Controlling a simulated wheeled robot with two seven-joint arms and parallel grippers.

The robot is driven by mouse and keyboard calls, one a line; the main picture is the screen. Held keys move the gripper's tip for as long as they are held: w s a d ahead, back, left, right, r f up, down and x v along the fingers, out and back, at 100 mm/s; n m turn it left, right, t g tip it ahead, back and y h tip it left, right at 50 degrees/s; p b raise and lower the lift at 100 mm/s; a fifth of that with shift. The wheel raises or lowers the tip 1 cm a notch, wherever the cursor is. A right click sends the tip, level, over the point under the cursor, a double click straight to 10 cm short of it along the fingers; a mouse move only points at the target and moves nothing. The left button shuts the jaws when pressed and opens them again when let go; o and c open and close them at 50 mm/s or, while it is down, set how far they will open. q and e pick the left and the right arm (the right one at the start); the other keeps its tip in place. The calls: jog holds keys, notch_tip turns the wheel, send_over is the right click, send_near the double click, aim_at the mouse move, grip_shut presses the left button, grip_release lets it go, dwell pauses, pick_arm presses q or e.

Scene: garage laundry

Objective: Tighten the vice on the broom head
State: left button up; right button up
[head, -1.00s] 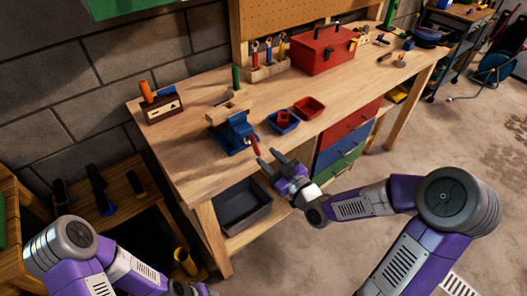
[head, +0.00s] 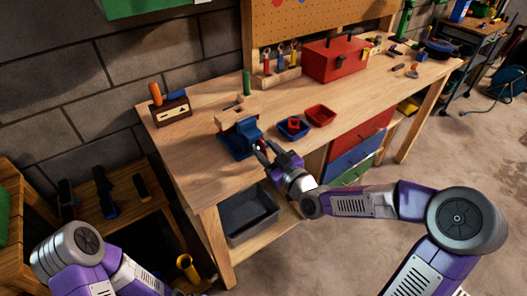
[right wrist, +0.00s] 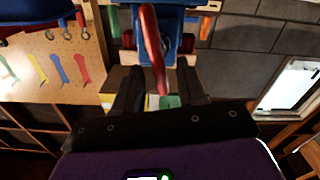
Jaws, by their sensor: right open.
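The blue vice (head: 238,141) stands at the front edge of the wooden workbench. A pale wooden block, seemingly the broom head (head: 236,114), sits at its jaws; I cannot tell how tightly it is held. My right gripper (head: 267,152) is open at the front of the vice, around its red handle. In the right wrist view, the red handle (right wrist: 151,45) reaches down between the two open dark fingers (right wrist: 160,72), and the blue vice body (right wrist: 175,40) is behind it. My left arm shows at lower left; its gripper is out of frame.
On the workbench (head: 200,165) are blue (head: 288,133) and red (head: 320,116) bins right of the vice, a red toolbox (head: 335,58) behind and a wooden box (head: 170,110) at left. A dark grey tub (head: 250,213) is on the shelf below.

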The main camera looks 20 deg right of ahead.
jog(key=shift+x, duration=1)
jog(key=shift+c, duration=0.4)
grip_shut()
jog(key=shift+m, duration=0.4)
